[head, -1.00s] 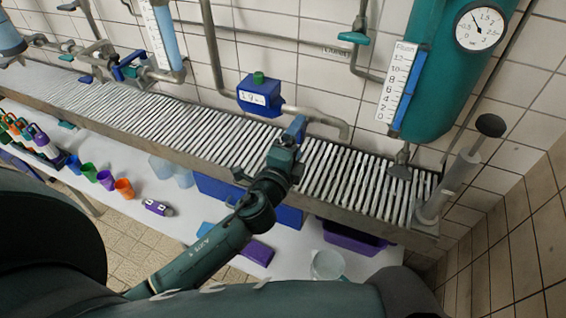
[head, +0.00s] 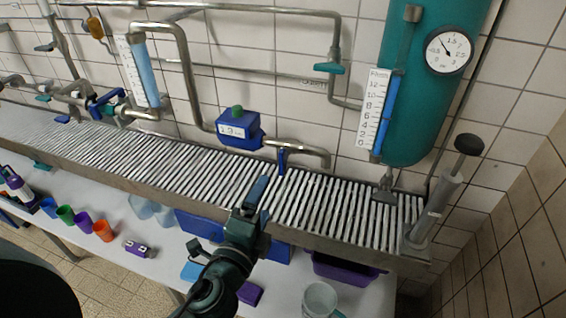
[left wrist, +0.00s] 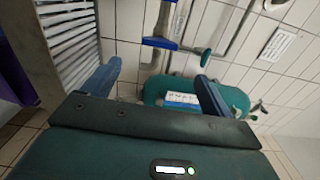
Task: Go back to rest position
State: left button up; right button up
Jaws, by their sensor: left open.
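My left gripper (head: 256,192) is above the slatted grey drain shelf (head: 330,208) in the middle of the head view, empty. In the left wrist view its two blue fingers (left wrist: 158,85) stand wide apart with nothing between them. A blue lever (head: 282,160) hangs from the pipe beside the blue meter box, just beyond the gripper and apart from it. A blue part on the pipes also shows in the left wrist view (left wrist: 160,43). My right gripper is not in view.
The blue meter box (head: 238,128) with a green knob sits on the wall pipe. A teal tank (head: 410,110) with a gauge (head: 448,50) stands right. A pump (head: 440,200) is at the shelf's right end. Below, a white table holds coloured cups (head: 103,230), a purple bin (head: 345,268) and a clear jug (head: 319,300).

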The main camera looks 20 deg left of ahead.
pick_arm(q)
jog(key=s+d+f+n+g+h+p, duration=0.2)
jog(key=s+f+n+g, duration=0.5)
jog(key=s+f+n, duration=0.5)
notch_tip(320, 180, down, 3)
jog(key=n+p, duration=0.1)
jog(key=n, duration=0.2)
jog(key=shift+n+h, duration=0.4)
jog(key=shift+r, duration=0.1)
